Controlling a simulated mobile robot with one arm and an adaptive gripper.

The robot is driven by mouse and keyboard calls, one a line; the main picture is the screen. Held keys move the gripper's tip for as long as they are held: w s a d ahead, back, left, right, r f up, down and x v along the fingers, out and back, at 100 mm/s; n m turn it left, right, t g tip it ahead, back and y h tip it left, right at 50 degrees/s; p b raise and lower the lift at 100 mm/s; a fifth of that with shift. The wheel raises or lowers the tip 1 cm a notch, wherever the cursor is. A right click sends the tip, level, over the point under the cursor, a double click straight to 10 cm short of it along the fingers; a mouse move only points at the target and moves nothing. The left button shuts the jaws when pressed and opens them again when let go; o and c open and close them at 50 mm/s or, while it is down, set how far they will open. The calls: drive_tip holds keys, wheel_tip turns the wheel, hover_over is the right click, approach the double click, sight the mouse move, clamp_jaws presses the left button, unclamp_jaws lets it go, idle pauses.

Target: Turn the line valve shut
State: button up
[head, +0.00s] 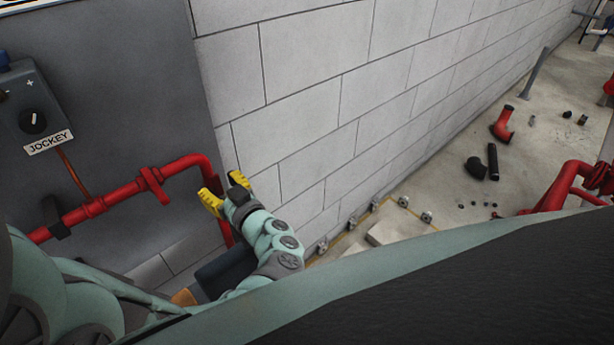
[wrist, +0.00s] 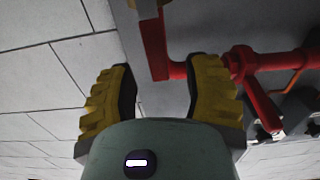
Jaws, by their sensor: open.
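My gripper (head: 224,190) is open, its two yellow fingers apart, near the bend of a red pipe (head: 120,196) on the left in the head view. In the wrist view my gripper (wrist: 163,72) has the pipe's bend (wrist: 176,70) showing beyond the gap between its fingers. Nothing is visibly gripped, and I cannot tell whether a finger touches the pipe.
A dark control box (head: 33,118) labelled JOCKEY hangs on a grey panel at left. A pale block wall (head: 320,90) runs close behind my gripper. A loose red elbow (head: 502,124) and dark parts lie on the floor at right. Red pipework (head: 570,188) stands at the right edge.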

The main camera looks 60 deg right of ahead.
drive_tip(key=shift+x, duration=1.25)
drive_tip(key=shift+d, duration=0.15)
drive_tip(key=shift+c, duration=0.2)
clamp_jaws()
